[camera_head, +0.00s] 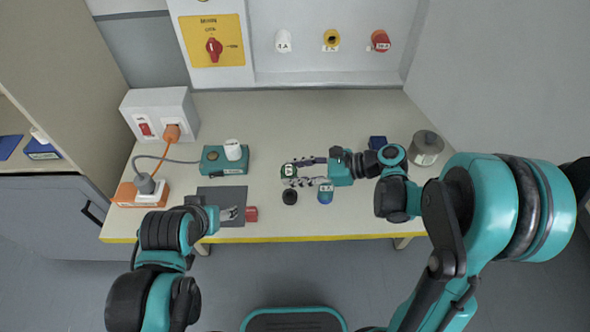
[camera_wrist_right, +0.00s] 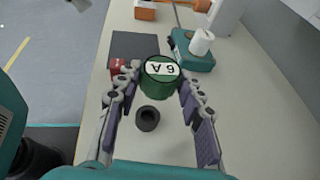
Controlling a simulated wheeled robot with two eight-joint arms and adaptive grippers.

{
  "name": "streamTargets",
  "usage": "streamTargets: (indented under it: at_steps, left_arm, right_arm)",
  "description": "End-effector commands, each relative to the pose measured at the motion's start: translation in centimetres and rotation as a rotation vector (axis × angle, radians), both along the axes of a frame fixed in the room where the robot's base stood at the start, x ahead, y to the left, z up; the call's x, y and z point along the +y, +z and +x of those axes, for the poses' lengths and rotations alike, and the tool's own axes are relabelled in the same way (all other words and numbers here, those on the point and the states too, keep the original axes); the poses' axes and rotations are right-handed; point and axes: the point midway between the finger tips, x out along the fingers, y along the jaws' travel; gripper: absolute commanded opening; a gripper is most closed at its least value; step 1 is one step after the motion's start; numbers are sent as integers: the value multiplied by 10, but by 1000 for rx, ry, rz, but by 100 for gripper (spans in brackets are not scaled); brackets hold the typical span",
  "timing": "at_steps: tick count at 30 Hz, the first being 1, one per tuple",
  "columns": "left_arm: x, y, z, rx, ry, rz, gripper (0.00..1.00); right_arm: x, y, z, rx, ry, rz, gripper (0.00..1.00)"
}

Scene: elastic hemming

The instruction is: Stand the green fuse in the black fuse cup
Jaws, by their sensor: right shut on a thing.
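The green fuse (camera_head: 289,171) carries a white label reading "6 A" on its top. It sits between the fingertips of my right gripper (camera_head: 292,172), which is shut on it, and it also shows in the right wrist view (camera_wrist_right: 160,82). The black fuse cup (camera_head: 290,197) stands on the table just in front of the fuse, apart from it; in the right wrist view the cup (camera_wrist_right: 148,118) shows a dark, empty opening. My left gripper (camera_head: 234,213) is low over the table's front left, its fingers pointing at a small red thing; its opening is too small to tell.
The red thing (camera_head: 251,213) stands by a dark grey mat (camera_head: 232,194). A teal box (camera_head: 215,160) with a white cylinder (camera_head: 233,149) is behind left. A grey round pot (camera_head: 426,146) stands at the right.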

Motion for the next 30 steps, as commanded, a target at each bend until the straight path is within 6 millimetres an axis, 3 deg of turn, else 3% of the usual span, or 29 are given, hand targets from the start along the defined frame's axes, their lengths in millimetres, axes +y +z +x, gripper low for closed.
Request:
streamTargets:
  at_steps: [8, 21, 30]
  left_arm:
    - [0, -12, 0, 0, 0, 0, 63]
    - [0, -50, 0, 0, 0, 0, 63]
    - [0, -54, 0, 0, 0, 0, 63]
  right_arm:
    - [-1, -11, 0, 2, 7, 0, 17]
    - [-1, -53, 0, 2, 7, -1, 17]
    - [-1, -58, 0, 2, 7, -1, 17]
